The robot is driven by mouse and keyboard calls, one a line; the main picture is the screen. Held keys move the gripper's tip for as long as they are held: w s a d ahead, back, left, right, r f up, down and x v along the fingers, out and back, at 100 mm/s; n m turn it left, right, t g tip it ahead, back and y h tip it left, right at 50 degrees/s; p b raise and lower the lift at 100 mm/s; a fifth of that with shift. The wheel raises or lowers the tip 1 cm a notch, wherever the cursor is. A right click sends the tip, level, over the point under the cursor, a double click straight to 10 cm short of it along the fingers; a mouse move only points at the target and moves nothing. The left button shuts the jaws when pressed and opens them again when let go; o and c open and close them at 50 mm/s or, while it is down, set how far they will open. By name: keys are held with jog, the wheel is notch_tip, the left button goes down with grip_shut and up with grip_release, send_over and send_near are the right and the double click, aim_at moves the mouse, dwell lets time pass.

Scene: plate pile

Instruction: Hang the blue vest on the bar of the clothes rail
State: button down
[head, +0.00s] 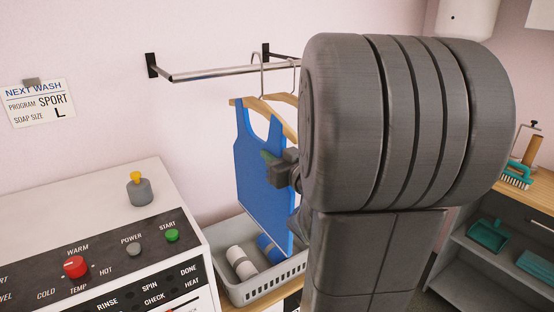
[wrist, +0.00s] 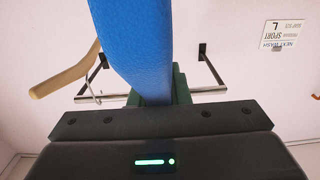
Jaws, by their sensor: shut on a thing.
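The blue vest (head: 258,165) hangs upright on a wooden hanger (head: 284,119), in front of the wall below the clothes rail. My gripper (head: 270,158) is shut on the vest at its side; the grey arm hides part of it. The hanger's metal hook (head: 262,72) rises to the bar (head: 215,73) and its top shows above it; I cannot tell whether it rests on the bar. In the wrist view the vest (wrist: 135,45) runs down between the green fingertips (wrist: 163,88), with the bar (wrist: 208,92) behind.
A second wooden hanger (head: 287,98) is partly hidden behind the arm. A grey basket (head: 246,290) with rolled cloths stands below the vest. The washing machine (head: 95,215) is at the left, and a shelf unit (head: 505,235) at the right. The bar's left part is bare.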

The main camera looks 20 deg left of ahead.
aim_at(249, 149)
jog(key=shift+x, duration=6.4)
jog(key=shift+w+a, duration=0.2)
jog(key=shift+w, duration=0.05)
notch_tip(249, 149, down, 4)
jog(key=b, duration=0.3)
jog(key=shift+r+b, duration=0.1)
jog(key=shift+b, duration=0.3)
jog(key=c, duration=1.3)
grip_release()
jog(key=shift+s+d, duration=0.15)
jog(key=b+v, duration=0.1)
jog(key=v, duration=1.2)
jog(key=shift+s+d, duration=0.15)
jog(key=shift+s, duration=0.1)
